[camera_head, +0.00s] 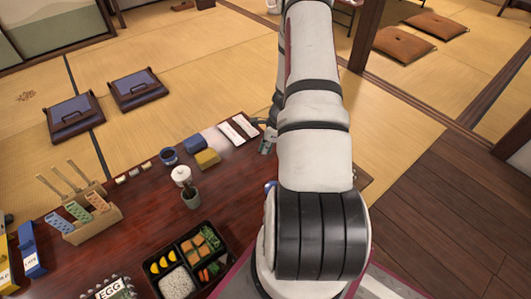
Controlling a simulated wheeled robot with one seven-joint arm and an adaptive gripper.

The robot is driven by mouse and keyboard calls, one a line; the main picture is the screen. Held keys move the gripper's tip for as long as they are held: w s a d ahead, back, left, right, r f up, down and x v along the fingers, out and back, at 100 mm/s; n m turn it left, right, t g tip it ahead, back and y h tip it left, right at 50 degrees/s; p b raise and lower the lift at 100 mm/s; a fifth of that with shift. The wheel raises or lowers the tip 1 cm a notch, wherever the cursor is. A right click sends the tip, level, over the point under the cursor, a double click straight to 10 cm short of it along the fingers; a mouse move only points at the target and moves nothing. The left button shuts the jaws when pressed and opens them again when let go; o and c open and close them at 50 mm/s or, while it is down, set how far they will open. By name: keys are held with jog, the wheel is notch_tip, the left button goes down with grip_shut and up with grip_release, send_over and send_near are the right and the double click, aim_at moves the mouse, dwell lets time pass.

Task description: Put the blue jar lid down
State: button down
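I cannot pick out the blue jar lid for certain. A small blue shape (270,186) shows at the left edge of my arm, mostly hidden behind it; I cannot tell what it is. A small round dark blue container (169,156) stands on the dark wooden table (115,211). My arm fills the middle right of the view and hides the table behind it. A dark piece, perhaps part of my gripper (268,138), peeks out at the arm's left side above the table's far edge. Its fingers and anything in them cannot be made out.
A bento box (187,266) with rice and vegetables lies at the front. Floor cushions (137,90) lie beyond.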

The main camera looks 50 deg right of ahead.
aim_at(264, 157)
jog(key=shift+f, duration=0.8)
jog(key=shift+f+b, duration=0.4)
jog(key=shift+b, duration=0.2)
jog(key=shift+f, duration=0.2)
jog(key=c, duration=0.6)
grip_release()
jog(key=shift+f, duration=0.15)
jog(key=shift+c, duration=0.2)
jog(key=shift+r+p, duration=0.3)
jog(key=shift+r, duration=0.3)
jog(key=p+v, duration=0.4)
jog(key=v, duration=0.8)
jog(key=shift+r+p, duration=0.15)
jog(key=shift+p, duration=0.15)
